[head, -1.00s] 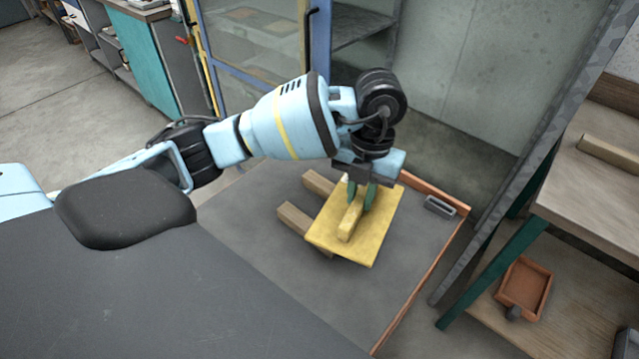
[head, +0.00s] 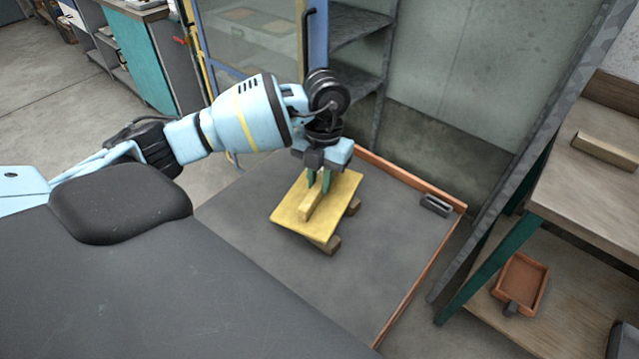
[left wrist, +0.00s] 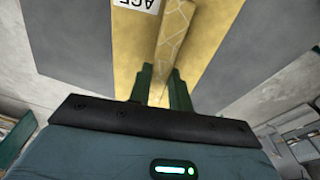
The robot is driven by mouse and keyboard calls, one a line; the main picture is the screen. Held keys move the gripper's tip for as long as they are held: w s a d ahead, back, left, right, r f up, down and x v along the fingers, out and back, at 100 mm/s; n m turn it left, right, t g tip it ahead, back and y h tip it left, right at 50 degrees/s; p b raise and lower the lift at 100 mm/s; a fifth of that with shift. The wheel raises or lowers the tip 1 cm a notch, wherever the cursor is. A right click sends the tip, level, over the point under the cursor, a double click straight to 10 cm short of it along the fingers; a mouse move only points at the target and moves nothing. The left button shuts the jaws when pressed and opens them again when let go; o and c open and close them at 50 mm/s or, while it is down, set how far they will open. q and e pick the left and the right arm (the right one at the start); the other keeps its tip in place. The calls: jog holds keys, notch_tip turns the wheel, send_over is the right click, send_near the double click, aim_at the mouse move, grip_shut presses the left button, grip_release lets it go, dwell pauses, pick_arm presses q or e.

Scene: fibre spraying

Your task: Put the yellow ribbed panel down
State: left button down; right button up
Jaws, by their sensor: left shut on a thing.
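The yellow ribbed panel (head: 290,215) is in the middle of the head view, a flat board with a raised rib (head: 309,207) on top. My left gripper (head: 319,185) is shut on this rib from above. Two wooden bars, one (head: 331,246) at the front and one (head: 354,207) at the right, stick out from under the panel. I cannot tell whether the panel touches them. In the left wrist view the panel (left wrist: 215,30) fills the middle, with the rib between the green fingers and a lettered white label beside it. My right gripper is out of view.
The bars lie on a dark grey surface (head: 385,250) with an orange rim (head: 410,293). A small grey handle-like part (head: 436,205) lies near its right corner. A wooden shelf unit (head: 570,175) with an orange tray (head: 520,283) stands at the right.

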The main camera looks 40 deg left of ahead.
pick_arm(q)
jog(key=shift+f, duration=0.75)
jog(key=shift+f, duration=0.35)
jog(key=c, duration=1.3)
grip_release()
notch_tip(320, 180, up, 12)
jog(key=w, duration=0.1)
jog(key=shift+w+r, duration=0.2)
jog(key=shift+r, duration=0.05)
jog(key=shift+a, duration=0.15)
